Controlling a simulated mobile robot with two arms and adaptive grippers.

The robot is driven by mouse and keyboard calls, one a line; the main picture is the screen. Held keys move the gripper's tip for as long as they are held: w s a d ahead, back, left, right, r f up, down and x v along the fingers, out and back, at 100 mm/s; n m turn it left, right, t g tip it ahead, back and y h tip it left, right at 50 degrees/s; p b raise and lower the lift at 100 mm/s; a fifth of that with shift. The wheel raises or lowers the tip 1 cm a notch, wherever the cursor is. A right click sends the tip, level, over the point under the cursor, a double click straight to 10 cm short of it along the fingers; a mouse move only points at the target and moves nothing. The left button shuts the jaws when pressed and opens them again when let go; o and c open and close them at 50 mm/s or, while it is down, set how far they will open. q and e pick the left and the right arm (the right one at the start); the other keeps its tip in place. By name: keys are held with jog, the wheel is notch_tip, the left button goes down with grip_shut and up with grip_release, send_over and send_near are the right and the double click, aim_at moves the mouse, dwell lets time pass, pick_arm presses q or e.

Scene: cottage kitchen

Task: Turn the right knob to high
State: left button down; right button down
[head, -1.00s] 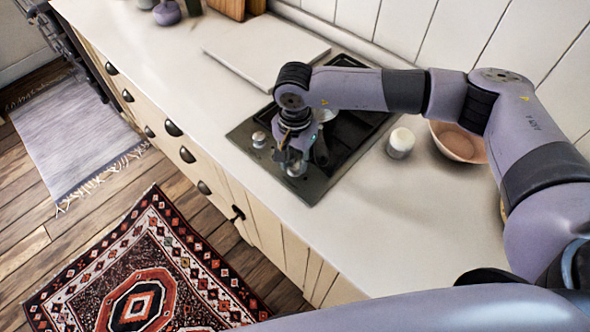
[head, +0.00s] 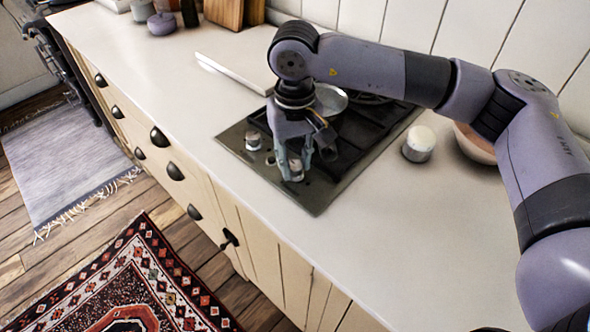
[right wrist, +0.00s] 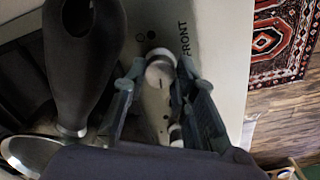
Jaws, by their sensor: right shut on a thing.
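The right knob (head: 296,170) is a pale, round knob at the front edge of the dark cooktop (head: 318,200). My right gripper (head: 293,172) points down at it, with its fingers closed around its sides. In the right wrist view the knob (right wrist: 160,70) sits between the two fingertips, with a short dark mark on its face. The marking's exact setting cannot be read. The left knob (head: 253,140) stands free beside the gripper; a second knob (right wrist: 176,135) shows partly behind the fingers in the wrist view. My left gripper is out of view.
A metal pan (head: 331,99) sits on the cooktop behind the gripper; its dark handle (right wrist: 82,60) is close in the wrist view. A white-topped jar (head: 419,144) and a bowl (head: 474,146) stand to the right. The counter in front right is clear.

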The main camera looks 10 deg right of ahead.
aim_at(295, 165)
jog(key=shift+n+b, duration=0.75)
jog(key=shift+n, duration=0.15)
jog(key=c, duration=1.3)
grip_release()
notch_tip(295, 165, up, 12)
jog(key=shift+f, duration=0.1)
